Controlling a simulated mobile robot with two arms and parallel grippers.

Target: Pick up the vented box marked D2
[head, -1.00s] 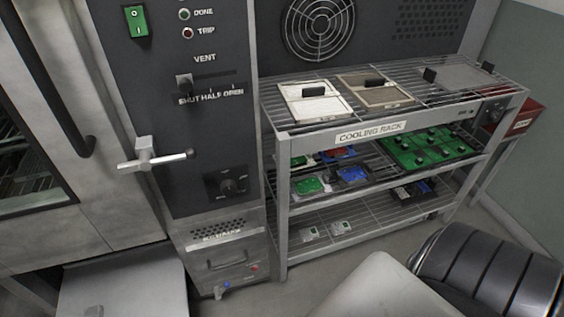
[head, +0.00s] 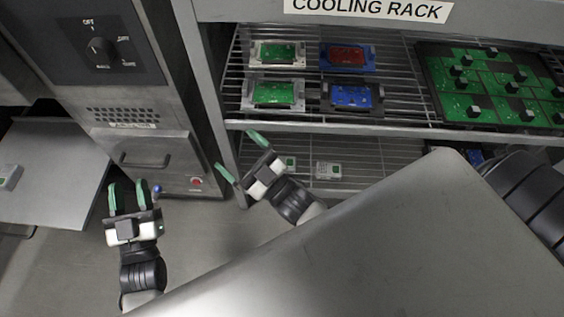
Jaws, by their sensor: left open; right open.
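Two small light grey boxes sit on the bottom shelf of the cooling rack. The left box (head: 290,163) is close to my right gripper, and the other box (head: 328,170) is to its right. A third small grey box (head: 9,176) lies on the grey surface at the far left. No D2 mark is legible on any of them. My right gripper (head: 241,156) is open and empty, at the rack's front left corner, left of the boxes. My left gripper (head: 127,189) is open and empty, in front of the cabinet's lower drawer.
The cooling rack (head: 370,128) has a middle shelf with framed green, red and blue boards and a large green board panel (head: 490,85). Its left post (head: 215,90) stands near my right gripper. The cabinet drawer (head: 148,160) is behind my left gripper.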

